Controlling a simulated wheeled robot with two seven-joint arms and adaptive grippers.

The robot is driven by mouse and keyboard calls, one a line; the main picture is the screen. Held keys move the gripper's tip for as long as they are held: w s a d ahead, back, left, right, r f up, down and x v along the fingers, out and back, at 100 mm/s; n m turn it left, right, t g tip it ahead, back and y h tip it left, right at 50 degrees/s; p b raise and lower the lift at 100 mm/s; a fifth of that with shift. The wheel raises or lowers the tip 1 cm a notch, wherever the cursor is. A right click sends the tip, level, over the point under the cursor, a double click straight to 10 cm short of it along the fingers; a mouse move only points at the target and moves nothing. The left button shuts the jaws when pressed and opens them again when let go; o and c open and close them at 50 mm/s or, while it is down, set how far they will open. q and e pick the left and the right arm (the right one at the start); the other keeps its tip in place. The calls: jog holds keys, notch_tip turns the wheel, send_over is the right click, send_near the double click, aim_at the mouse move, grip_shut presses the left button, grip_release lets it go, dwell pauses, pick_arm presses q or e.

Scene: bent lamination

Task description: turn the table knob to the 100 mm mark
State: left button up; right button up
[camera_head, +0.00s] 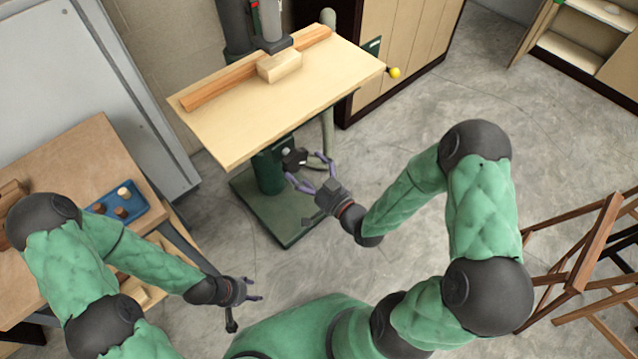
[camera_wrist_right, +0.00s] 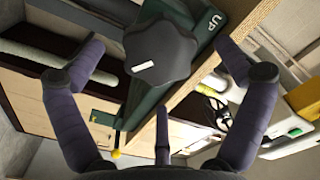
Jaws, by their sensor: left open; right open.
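The black lobed table knob (camera_wrist_right: 160,50) is large in the right wrist view, with a white pointer line on its face. It sits on the green column, beside the lettering "UP" (camera_wrist_right: 211,22). In the head view the knob (camera_head: 295,158) is small, below the front edge of the wooden drill table (camera_head: 235,125). My right gripper (camera_head: 311,173) is open just in front of the knob. In the wrist view its fingers (camera_wrist_right: 160,88) are spread and appear apart from the knob. My left gripper (camera_head: 250,289) is open and empty, low at left. I cannot see a 100 mm mark.
The table top overhangs the knob; a wood block (camera_head: 279,66) and fence (camera_head: 222,85) are on it. A yellow ball knob (camera_head: 394,72) sticks out at its right. A workbench (camera_head: 75,165) with a blue tray (camera_head: 133,197) stands left.

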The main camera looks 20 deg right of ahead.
jog(key=v, duration=0.6)
jog(key=shift+s, duration=0.3)
